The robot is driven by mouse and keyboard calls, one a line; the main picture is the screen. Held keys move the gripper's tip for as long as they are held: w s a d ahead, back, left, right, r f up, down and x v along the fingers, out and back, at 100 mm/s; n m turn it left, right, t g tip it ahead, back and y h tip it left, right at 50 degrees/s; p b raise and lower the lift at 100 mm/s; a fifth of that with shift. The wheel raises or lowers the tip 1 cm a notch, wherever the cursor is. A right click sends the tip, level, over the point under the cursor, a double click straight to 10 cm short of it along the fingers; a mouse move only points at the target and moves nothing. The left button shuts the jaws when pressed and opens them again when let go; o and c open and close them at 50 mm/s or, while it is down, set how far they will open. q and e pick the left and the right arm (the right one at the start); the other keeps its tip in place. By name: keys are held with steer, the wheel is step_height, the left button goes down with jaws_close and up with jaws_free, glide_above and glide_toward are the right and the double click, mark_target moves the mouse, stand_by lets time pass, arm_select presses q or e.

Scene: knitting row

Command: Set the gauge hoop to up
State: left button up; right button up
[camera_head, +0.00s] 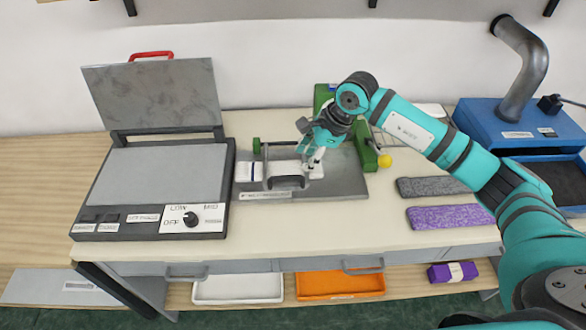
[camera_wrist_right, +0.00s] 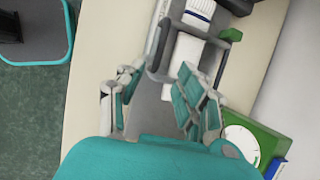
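The gauge hoop (camera_head: 267,168) is a grey U-shaped frame with a green knob (camera_head: 256,146) at its far left corner. It stands around a white block on a grey base plate (camera_head: 345,185); its exact tilt is hard to tell. My right gripper (camera_head: 313,163) is at the hoop's right side, pointing down. In the right wrist view the hoop (camera_wrist_right: 153,62) lies just beyond my spread fingers (camera_wrist_right: 157,93). The fingers look open, with nothing clearly held between them; contact with the hoop cannot be told. My left gripper is out of view.
A green dial gauge (camera_wrist_right: 245,140) stands close to my right gripper. A yellow ball (camera_head: 385,161) sits right of the plate. An open press (camera_head: 160,175) is at left, a blue unit with a pipe (camera_head: 515,125) at right. Grey and purple knitted strips (camera_head: 450,217) lie under my right arm.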

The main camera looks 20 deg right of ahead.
mark_target(290, 176)
steer(key=p+x, duration=0.2)
steer(key=x, duration=0.7)
jaws_close()
